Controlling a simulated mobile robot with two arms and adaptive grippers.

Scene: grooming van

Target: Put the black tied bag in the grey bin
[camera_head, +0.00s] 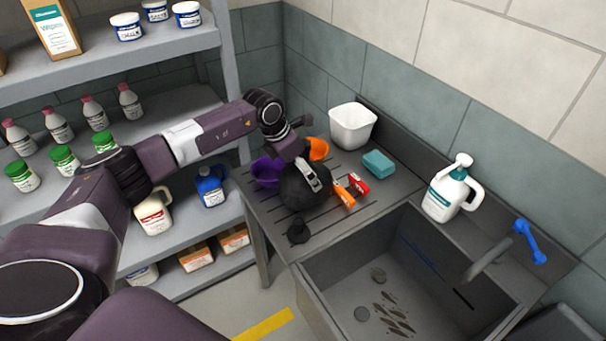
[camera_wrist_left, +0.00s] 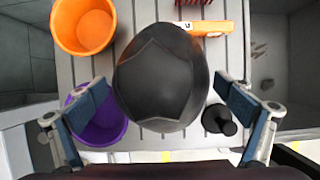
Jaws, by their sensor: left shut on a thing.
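The black tied bag (camera_head: 303,192) is a round dark bundle over the grooved drainboard left of the sink. My left gripper (camera_head: 306,172) reaches down to it from above and is shut on it. In the left wrist view the bag (camera_wrist_left: 162,80) fills the middle, with the fingers of my left gripper (camera_wrist_left: 163,112) on either side. I cannot tell whether the bag touches the board. I cannot make out the grey bin for certain; a dark grey object (camera_head: 562,324) shows only partly at the lower right corner. My right gripper is not in view.
Around the bag are a purple cup (camera_head: 266,172), an orange cup (camera_head: 318,149), a small black object (camera_head: 298,231) and small orange and red items. A white tub (camera_head: 352,126), teal sponge (camera_head: 379,163) and white jug (camera_head: 447,195) stand behind. The sink (camera_head: 345,280) is in front.

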